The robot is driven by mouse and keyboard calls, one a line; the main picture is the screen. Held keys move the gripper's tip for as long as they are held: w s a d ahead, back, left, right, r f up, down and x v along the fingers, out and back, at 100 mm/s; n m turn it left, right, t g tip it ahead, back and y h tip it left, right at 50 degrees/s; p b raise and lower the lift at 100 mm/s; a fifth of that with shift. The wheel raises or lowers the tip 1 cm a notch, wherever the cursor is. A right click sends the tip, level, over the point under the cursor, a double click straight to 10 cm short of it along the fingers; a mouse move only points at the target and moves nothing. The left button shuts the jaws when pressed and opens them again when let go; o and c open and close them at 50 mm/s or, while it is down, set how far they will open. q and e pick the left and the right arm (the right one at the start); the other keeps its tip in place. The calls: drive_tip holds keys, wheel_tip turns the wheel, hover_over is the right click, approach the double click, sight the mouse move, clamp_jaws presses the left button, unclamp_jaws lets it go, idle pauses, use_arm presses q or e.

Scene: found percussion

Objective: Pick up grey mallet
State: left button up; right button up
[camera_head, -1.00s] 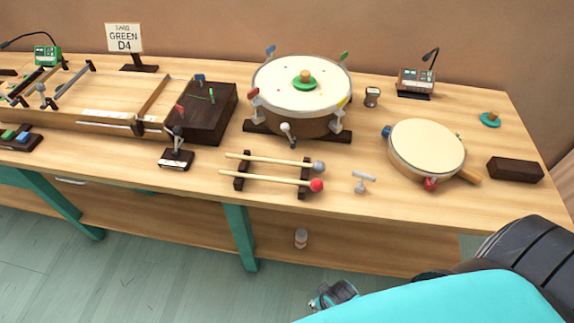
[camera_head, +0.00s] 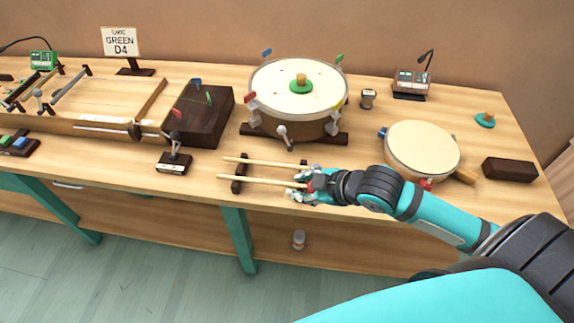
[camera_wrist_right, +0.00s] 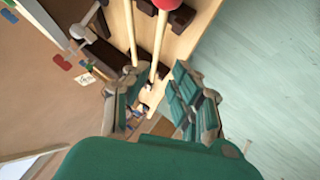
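The grey mallet (camera_head: 262,162) lies on a dark rack, its pale shaft behind that of the red mallet (camera_head: 250,181). Its grey head is hidden or unclear beside my right gripper. My right gripper (camera_head: 302,190) is over the right end of the rack, close to the red mallet's head. In the right wrist view, my right gripper (camera_wrist_right: 158,92) has its fingers spread apart. The two pale shafts run toward the gap between them, with the red head (camera_wrist_right: 167,4) at the top edge. No mallet is visibly gripped. My left gripper is out of view.
A large drum (camera_head: 330,113) stands behind the rack, and a round hand drum (camera_head: 421,148) to its right. A dark box (camera_head: 205,112) and a small dark stand (camera_head: 173,163) are to the left. The table front edge is close to my right gripper.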

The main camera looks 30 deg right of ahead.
wheel_tip(320, 180, up, 3)
drive_tip(key=w+d+n, duration=0.1)
drive_tip(key=w+n, duration=0.1)
drive_tip(key=w, duration=0.1)
drive_tip(key=y, duration=0.1)
approach(261, 163)
drive_tip(key=shift+t, duration=0.3)
drive_tip(key=w+a+f, duration=0.2)
drive_tip(key=shift+w+a+f, duration=0.1)
drive_tip(key=shift+w+a, duration=0.2)
drive_tip(key=shift+w, duration=0.05)
drive_tip(key=x, duration=0.5)
drive_tip(key=shift+w+d+f+p, duration=0.25)
drive_tip(key=shift+d+f+p, duration=0.05)
drive_tip(key=shift+f+p, duration=0.15)
drive_tip(key=shift+s, duration=0.1)
clamp_jaws()
